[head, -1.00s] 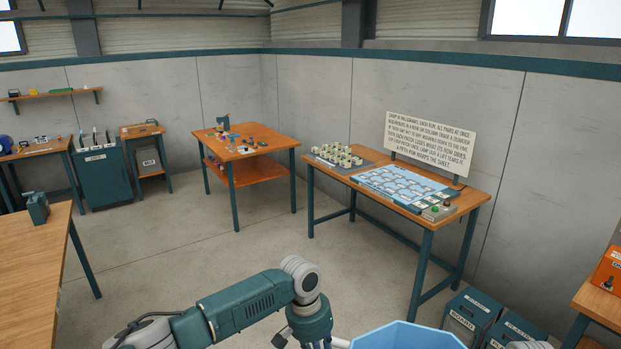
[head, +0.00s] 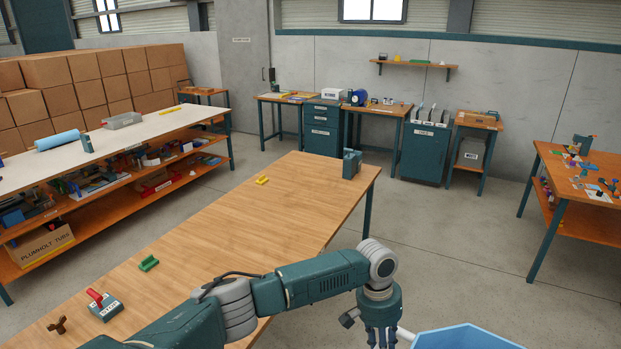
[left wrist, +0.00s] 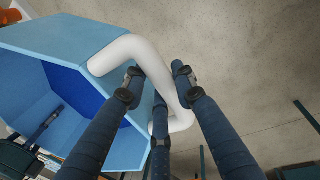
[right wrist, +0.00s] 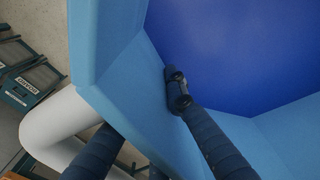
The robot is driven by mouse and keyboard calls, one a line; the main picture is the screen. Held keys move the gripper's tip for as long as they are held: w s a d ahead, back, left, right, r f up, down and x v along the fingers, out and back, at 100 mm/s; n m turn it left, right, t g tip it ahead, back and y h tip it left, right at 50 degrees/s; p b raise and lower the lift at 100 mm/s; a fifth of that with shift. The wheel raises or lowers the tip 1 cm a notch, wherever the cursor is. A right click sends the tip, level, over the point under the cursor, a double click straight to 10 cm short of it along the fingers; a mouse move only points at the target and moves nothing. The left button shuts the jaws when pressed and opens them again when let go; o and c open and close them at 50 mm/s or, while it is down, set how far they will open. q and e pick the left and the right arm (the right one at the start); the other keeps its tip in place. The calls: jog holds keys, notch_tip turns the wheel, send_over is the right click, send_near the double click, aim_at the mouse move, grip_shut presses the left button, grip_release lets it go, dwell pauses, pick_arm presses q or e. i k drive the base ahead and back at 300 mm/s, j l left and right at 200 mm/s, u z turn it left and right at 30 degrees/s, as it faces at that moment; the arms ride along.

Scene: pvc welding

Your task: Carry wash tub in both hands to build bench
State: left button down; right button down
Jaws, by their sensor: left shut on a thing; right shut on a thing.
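In the left wrist view, my left gripper (left wrist: 158,82) is shut on the tub's white tubular handle (left wrist: 172,85). In the right wrist view, my right gripper (right wrist: 142,112) is shut on the tub's light blue wall, with one finger inside; another white handle (right wrist: 48,130) is beside it. The tub's visible dark blue floor (right wrist: 235,50) is bare. A long wooden-topped bench (head: 240,225) stands left of the tub; I cannot tell if it is the build bench.
The bench carries a red-handled block (head: 103,305), green piece (head: 149,263), yellow piece (head: 262,180) and grey-green device (head: 351,163). A white-topped shelved table (head: 130,135) is at left. Another wooden table (head: 585,185) is at right. Floor between (head: 450,215) is clear.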

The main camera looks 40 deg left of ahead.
aim_at(243, 230)
jog(key=i+j+u, duration=0.1)
jog(key=i+u, duration=0.2)
jog(key=i, duration=0.4)
jog(key=i+l+u, duration=0.1)
jog(key=i+u, duration=0.2)
jog(key=i, duration=0.4)
jog(key=i+u, duration=0.2)
jog(key=i, duration=0.25)
jog(key=i+u, duration=0.2)
jog(key=i, duration=0.25)
jog(key=i+l+u, duration=0.25)
jog(key=i, duration=0.2)
jog(key=i+j+u, duration=0.1)
jog(key=u, duration=0.3)
jog(key=i+u, duration=0.3)
jog(key=u, duration=0.15)
jog(key=i+u, duration=0.2)
jog(key=u, duration=0.2)
jog(key=i+l+u, duration=0.1)
jog(key=u, duration=0.3)
jog(key=i+u, duration=0.1)
jog(key=u, duration=0.3)
